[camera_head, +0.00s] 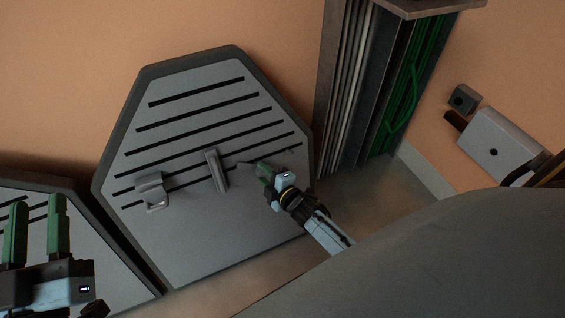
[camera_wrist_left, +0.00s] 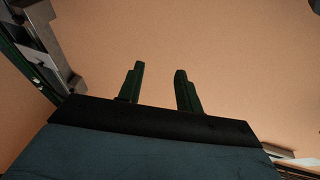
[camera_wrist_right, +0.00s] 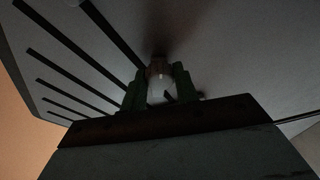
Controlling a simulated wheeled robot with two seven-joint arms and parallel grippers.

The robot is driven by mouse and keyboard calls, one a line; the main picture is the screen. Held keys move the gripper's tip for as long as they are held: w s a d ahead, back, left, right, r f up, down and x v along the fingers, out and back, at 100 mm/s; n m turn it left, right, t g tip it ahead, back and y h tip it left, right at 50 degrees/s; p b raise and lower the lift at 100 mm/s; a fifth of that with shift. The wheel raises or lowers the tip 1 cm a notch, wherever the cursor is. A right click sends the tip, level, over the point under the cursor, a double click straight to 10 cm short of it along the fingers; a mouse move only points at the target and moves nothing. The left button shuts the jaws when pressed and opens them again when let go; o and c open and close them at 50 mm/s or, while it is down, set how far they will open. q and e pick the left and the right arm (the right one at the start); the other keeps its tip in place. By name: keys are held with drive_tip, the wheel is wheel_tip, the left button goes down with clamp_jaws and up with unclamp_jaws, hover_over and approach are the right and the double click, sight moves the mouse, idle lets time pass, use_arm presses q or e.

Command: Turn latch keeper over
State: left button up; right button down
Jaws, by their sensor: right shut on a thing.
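A grey octagonal panel (camera_head: 235,225) with dark slots leans in the middle of the head view. My right gripper (camera_head: 262,172) is at its right part, shut on a small pale piece (camera_wrist_right: 160,88), which I take to be the latch keeper. In the right wrist view the piece sits between the green fingers, against or very close to the panel. The fingers hide most of it, so which way it faces I cannot tell. My left gripper (camera_head: 37,230) is open and empty at the far left; its spread fingers also show in the left wrist view (camera_wrist_left: 159,88).
An upright bar (camera_head: 215,170) and a small bracket (camera_head: 151,190) stand out from the panel left of my right gripper. A second panel (camera_head: 100,265) is at lower left. A metal column (camera_head: 350,90) with green cables (camera_head: 408,90) stands at right, near a grey box (camera_head: 495,145).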

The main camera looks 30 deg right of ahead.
sight(263, 173)
drive_tip(key=n+g+p, duration=0.1)
drive_tip(key=n, duration=0.2)
drive_tip(key=shift+r+n, duration=0.1)
drive_tip(key=shift+n, duration=0.2)
use_arm(q)
wheel_tip(263, 173, down, 7)
drive_tip(key=a+g+y, duration=0.1)
drive_tip(key=g, duration=0.3)
drive_tip(key=shift+w+a+g+y+p, duration=0.15)
drive_tip(key=shift+g+y+p, duration=0.15)
drive_tip(key=shift+y, duration=0.1)
use_arm(e)
drive_tip(key=shift+n+g, duration=0.3)
drive_tip(key=shift+n, duration=1)
drive_tip(key=c, duration=1.1)
unclamp_jaws()
drive_tip(key=shift+o, duration=0.2)
drive_tip(key=shift+s, duration=0.1)
